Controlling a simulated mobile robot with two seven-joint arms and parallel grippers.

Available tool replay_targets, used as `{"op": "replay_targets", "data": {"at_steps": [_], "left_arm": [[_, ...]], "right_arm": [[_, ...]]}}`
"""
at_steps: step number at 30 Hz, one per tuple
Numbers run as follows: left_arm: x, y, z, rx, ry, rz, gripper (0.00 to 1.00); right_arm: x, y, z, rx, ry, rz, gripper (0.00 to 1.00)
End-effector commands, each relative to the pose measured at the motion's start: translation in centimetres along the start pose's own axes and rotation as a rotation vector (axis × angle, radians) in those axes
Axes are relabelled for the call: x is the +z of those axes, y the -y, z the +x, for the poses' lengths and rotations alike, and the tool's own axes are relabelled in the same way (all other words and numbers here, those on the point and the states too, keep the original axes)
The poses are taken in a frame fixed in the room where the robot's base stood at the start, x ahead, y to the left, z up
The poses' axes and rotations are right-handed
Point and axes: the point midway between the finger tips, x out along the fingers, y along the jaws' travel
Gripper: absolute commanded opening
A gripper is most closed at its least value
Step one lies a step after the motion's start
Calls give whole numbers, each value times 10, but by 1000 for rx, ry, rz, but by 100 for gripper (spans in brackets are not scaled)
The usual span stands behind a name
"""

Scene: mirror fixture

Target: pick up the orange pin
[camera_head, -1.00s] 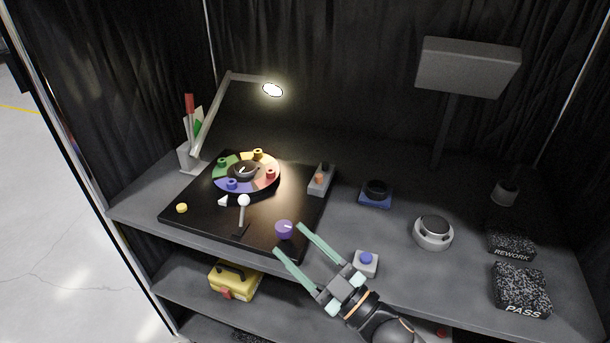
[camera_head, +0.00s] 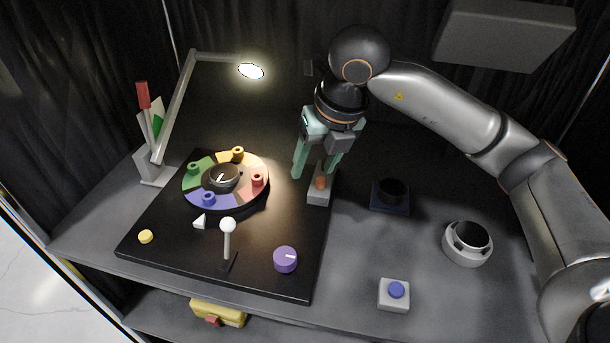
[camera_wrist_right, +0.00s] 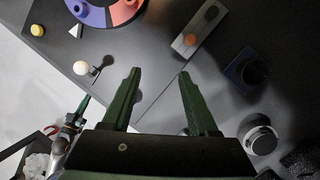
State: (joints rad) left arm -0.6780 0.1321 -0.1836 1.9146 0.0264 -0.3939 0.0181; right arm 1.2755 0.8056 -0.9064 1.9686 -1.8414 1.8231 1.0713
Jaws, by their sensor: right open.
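The orange pin (camera_head: 320,183) stands in a slim grey block (camera_head: 318,198) at the right edge of the black board. The pin also shows in the right wrist view (camera_wrist_right: 190,40), ahead of the fingertips and to the right. My right gripper (camera_head: 313,174) points down beside the block in the head view. Its two green fingers are spread and empty, with clear space between them in the wrist view (camera_wrist_right: 159,73). The pin lies outside that gap. A green-tipped piece that looks like my left gripper (camera_wrist_right: 78,118) shows small at the wrist view's lower left; its jaws are unclear.
The black board (camera_head: 160,255) carries a coloured dial (camera_head: 205,200), a white-knobbed lever (camera_head: 227,226) and a purple knob (camera_head: 285,259). A blue-based socket (camera_head: 390,195), a round grey-white fixture (camera_head: 467,243) and a blue button box (camera_head: 395,293) stand right. A lamp (camera_head: 251,71) hangs above.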

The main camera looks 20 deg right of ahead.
Motion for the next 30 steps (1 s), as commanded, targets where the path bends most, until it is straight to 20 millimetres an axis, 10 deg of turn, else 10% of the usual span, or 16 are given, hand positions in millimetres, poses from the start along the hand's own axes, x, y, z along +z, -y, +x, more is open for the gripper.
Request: {"op": "replay_targets", "data": {"at_steps": [7, 30], "left_arm": [[2, 0, 2, 0, 1, -1, 0], [-7, -1, -8, 1, 3, -2, 0]], "right_arm": [[18, 36, -14, -149, 88, 79, 60], [20, 52, 89, -145, 84, 76, 60]]}}
